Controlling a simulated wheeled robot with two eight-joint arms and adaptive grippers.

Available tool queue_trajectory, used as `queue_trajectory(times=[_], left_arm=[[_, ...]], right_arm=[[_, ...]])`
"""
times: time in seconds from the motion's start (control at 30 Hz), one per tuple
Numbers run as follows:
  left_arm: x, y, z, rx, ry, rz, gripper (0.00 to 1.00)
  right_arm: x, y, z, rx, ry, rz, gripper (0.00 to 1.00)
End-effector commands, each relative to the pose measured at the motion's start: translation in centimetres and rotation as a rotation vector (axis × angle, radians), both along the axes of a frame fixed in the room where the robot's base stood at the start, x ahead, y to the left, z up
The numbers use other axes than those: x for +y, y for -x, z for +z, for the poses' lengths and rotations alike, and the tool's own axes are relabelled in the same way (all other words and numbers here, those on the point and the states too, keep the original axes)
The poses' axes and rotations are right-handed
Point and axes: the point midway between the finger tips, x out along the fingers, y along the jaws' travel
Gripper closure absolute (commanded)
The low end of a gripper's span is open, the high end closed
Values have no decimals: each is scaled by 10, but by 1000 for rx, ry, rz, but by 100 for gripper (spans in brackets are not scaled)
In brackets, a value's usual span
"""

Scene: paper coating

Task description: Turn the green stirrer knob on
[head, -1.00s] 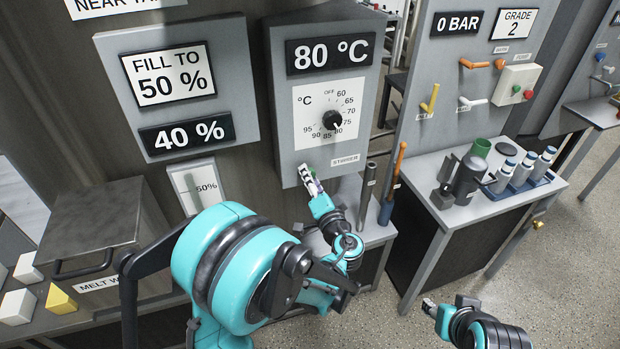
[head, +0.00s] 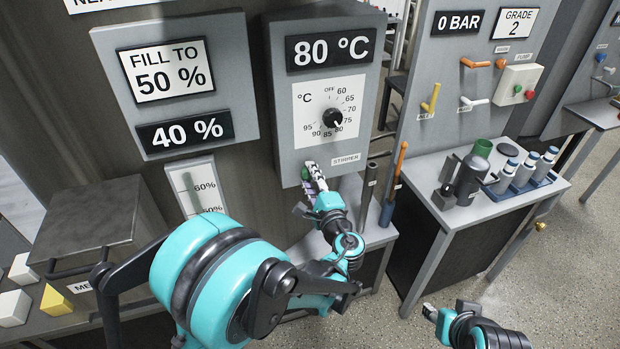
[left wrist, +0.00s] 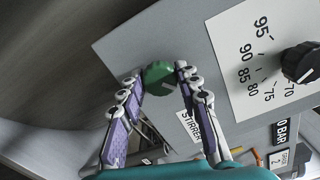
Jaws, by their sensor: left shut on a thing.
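The green stirrer knob (left wrist: 158,78) sits on the lower part of the grey control panel (left wrist: 125,45), beside the STIRRER label (left wrist: 188,128). It has a pale pointer mark on its face. In the head view the knob (head: 305,173) is mostly hidden by my left gripper (head: 312,178). The left wrist view shows the two fingers of that gripper (left wrist: 158,88) on either side of the knob, closed on it. My right gripper (head: 430,312) is low at the bottom right, away from the panel; its fingers are too small to judge.
The black temperature knob (head: 332,118) is above the stirrer knob, under the 80 °C display (head: 330,52). A side table (head: 480,212) holds bottles and a green cup. The floor (head: 560,290) at right is clear.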

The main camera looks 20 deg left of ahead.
Motion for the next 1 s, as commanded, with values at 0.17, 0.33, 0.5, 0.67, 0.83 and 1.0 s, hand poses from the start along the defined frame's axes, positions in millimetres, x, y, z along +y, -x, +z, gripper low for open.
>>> queue_trajectory(times=[0.17,0.33,0.5,0.67,0.83,1.0], left_arm=[[0,0,-1,56,-79,1,96],[0,0,-1,89,-129,1,96],[0,0,-1,106,-153,1,96],[0,0,-1,111,-160,0,96],[0,0,-1,111,-160,0,96],[0,0,-1,110,-160,0,49]], right_arm=[[0,0,-2,0,0,0,60],[0,0,-3,0,0,0,60],[0,0,-3,0,0,0,60],[0,0,-3,0,0,0,60],[0,0,-3,0,0,0,60],[0,0,-3,0,0,0,60]])
